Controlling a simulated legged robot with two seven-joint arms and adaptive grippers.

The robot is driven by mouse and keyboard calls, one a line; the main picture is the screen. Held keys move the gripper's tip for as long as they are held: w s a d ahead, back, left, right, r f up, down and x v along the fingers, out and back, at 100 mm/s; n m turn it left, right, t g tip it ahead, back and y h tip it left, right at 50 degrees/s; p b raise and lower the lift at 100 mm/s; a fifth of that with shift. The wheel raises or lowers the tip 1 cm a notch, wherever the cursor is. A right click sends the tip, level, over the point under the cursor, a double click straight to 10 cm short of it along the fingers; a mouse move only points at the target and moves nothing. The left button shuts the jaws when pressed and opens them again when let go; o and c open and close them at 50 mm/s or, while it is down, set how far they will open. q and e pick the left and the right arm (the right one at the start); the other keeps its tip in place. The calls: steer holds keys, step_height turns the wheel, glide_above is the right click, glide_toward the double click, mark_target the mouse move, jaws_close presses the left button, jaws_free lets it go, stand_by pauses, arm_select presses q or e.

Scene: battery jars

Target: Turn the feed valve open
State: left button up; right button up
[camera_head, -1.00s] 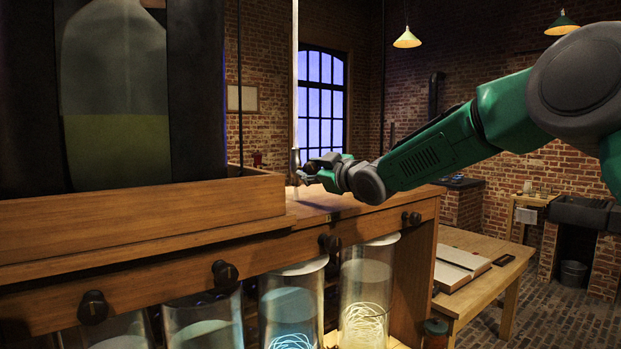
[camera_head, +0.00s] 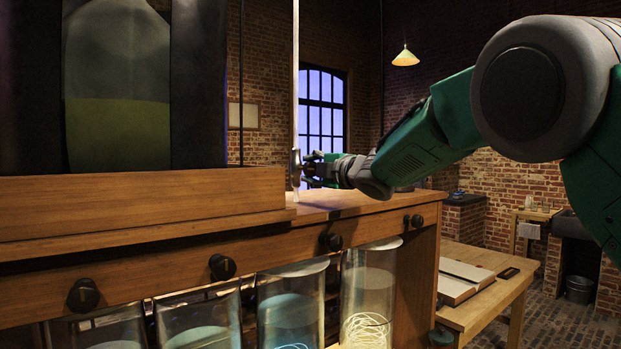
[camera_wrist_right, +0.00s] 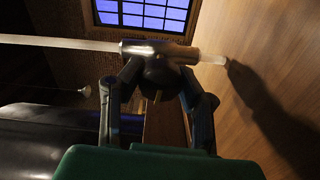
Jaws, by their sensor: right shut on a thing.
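The feed valve (camera_head: 296,168) is a metal fitting on a thin upright pale tube (camera_head: 296,70), above the wooden bench top. In the right wrist view the valve body (camera_wrist_right: 150,48) lies across the picture, with a dark round handle (camera_wrist_right: 160,72) carrying a small brass-coloured mark. My right gripper (camera_head: 308,170) reaches it from the right. In the wrist view its two fingers (camera_wrist_right: 160,82) are closed on the handle from both sides. The finger pads partly hide the handle's edges. My left gripper is not in view.
A large glass vessel (camera_head: 118,130) with greenish liquid stands behind a wooden ledge (camera_head: 140,200) at left. Black knobs (camera_head: 222,267) line the bench front above several glass jars (camera_head: 290,305). A lower table (camera_head: 490,290) stands at right.

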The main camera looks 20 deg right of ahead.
steer(key=shift+f+n+b, duration=0.15)
steer(key=shift+n+b, duration=0.15)
steer(key=shift+n, duration=0.4)
steer(key=o, duration=1)
steer(key=shift+o, duration=0.9)
steer(key=shift+w+a, duration=0.1)
steer(key=shift+s, duration=0.2)
steer(key=v, duration=1.1)
steer(key=shift+s, duration=0.25)
